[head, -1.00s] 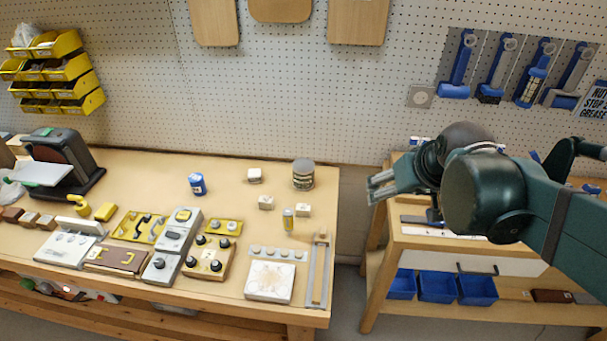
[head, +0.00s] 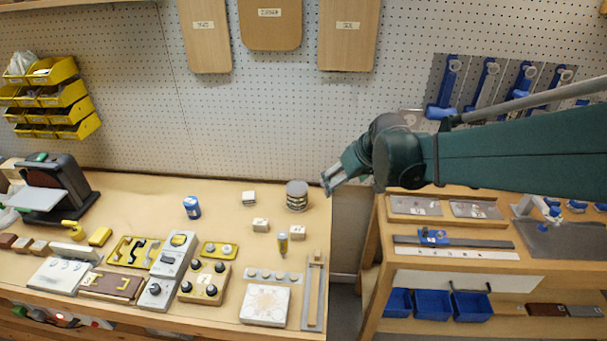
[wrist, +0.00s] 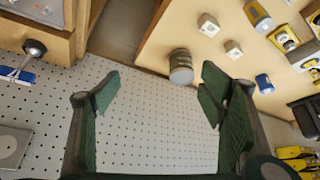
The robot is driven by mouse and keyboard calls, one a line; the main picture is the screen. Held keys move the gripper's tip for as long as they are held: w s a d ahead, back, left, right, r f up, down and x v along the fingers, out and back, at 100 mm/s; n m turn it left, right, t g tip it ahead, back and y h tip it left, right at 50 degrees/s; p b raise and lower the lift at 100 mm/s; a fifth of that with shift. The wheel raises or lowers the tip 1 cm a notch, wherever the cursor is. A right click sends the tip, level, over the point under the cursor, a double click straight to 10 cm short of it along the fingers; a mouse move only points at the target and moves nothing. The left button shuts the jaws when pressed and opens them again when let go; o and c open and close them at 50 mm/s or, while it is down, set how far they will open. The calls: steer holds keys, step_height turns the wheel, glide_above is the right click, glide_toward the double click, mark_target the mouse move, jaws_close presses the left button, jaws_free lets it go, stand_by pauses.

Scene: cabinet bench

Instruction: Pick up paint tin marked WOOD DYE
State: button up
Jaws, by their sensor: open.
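A grey tin (head: 297,196) with a banded label stands upright at the back right corner of the left bench. Its lettering is too small to read. In the wrist view the grey tin (wrist: 181,68) shows beyond and between my fingers, nearer the right one. A blue can (head: 191,208) stands farther left on the bench; it also shows in the wrist view (wrist: 264,84), right of my fingers. My gripper (head: 328,181) is just right of the grey tin in the head view, apart from it. In the wrist view my gripper (wrist: 158,92) is open and empty.
Small white blocks (head: 261,225) and a yellow bottle (head: 283,242) stand near the grey tin. Control panels and a white tile (head: 265,303) fill the bench front. A pegboard wall (head: 270,130) rises behind. A gap separates this bench from the right one (head: 365,300).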

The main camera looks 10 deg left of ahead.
steer(key=w+a+f+n+p, duration=0.1)
steer(key=w+a+f+n, duration=0.1)
steer(key=w+a+f, duration=0.4)
steer(key=n+g+y+p, duration=0.1)
steer(key=p, duration=0.1)
glide_above(299, 189)
steer(key=s+d, duration=0.2)
steer(key=d, duration=0.1)
steer(key=f, duration=0.6)
steer(key=shift+s+a, duration=0.15)
steer(key=shift+s, duration=0.05)
steer(key=shift+w+a+f, duration=0.25)
steer(key=shift+a+f, duration=0.15)
steer(key=shift+f, duration=0.2)
steer(key=shift+x, duration=1.3)
steer(key=shift+a, duration=0.1)
steer(key=shift+b+x, duration=0.6)
steer(key=shift+x, duration=1.95)
steer(key=shift+a, duration=0.1)
